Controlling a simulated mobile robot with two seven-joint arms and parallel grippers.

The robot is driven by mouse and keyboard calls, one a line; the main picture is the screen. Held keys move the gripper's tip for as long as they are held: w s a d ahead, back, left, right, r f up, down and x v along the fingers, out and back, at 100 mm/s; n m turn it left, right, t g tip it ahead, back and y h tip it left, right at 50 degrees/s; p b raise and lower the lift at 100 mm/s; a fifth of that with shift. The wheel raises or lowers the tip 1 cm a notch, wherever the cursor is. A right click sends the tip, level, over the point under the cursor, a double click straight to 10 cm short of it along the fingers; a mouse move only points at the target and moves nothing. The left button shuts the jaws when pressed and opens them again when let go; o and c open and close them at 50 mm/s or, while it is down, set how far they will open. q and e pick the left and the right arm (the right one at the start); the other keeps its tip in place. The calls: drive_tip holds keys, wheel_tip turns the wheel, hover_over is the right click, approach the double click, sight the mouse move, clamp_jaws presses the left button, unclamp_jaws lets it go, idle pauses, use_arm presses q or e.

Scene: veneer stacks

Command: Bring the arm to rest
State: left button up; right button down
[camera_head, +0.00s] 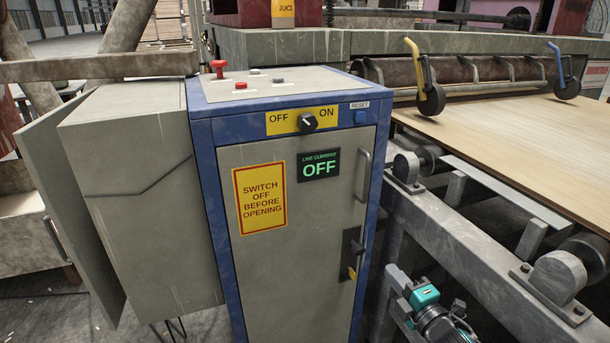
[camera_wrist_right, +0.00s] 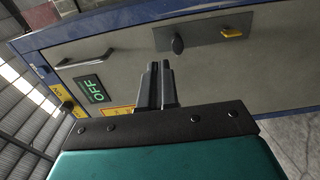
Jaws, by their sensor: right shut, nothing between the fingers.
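My right gripper (camera_head: 394,272) is low in the head view, right of the blue-framed cabinet (camera_head: 216,200). Its dark fingers also show in the right wrist view (camera_wrist_right: 156,72); they are together, with nothing between them. In that view they point toward the cabinet's grey door and appear apart from it. The door bears a dark latch plate with a yellow key (camera_head: 352,272) and a bar handle (camera_head: 363,175). A display (camera_head: 319,165) reads OFF. A dark knob (camera_head: 307,122) sits between the OFF and ON labels. My left gripper is not in view.
A red button (camera_head: 218,66) stands on the cabinet's top. Right of the cabinet is a roller conveyor frame (camera_head: 470,235) with a wood sheet (camera_head: 530,125) on it, close to my right arm. A grey box (camera_head: 140,185) adjoins the cabinet's left side.

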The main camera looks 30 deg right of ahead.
drive_tip(key=s+a+f+m+g+y, duration=0.15)
drive_tip(key=s+a+m, duration=0.3)
drive_tip(key=a, duration=0.55)
drive_tip(key=s+a+f+m+g+y, duration=0.1)
drive_tip(key=s+a+m+g+y, duration=0.15)
drive_tip(key=a+m, duration=0.45)
drive_tip(key=s+a+f+m+g+y, duration=0.1)
drive_tip(key=s+a+m+g, duration=0.25)
drive_tip(key=a, duration=0.85)
use_arm(q)
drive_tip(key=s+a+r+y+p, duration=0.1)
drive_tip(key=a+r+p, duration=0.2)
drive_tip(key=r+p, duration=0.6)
drive_tip(key=p, duration=0.4)
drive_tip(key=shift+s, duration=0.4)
use_arm(e)
drive_tip(key=s+d+r+h, duration=0.1)
drive_tip(key=d+r, duration=0.3)
drive_tip(key=r, duration=0.4)
drive_tip(key=shift+s+r+n, duration=0.2)
drive_tip(key=shift+s+n, duration=0.2)
drive_tip(key=shift+s, duration=0.1)
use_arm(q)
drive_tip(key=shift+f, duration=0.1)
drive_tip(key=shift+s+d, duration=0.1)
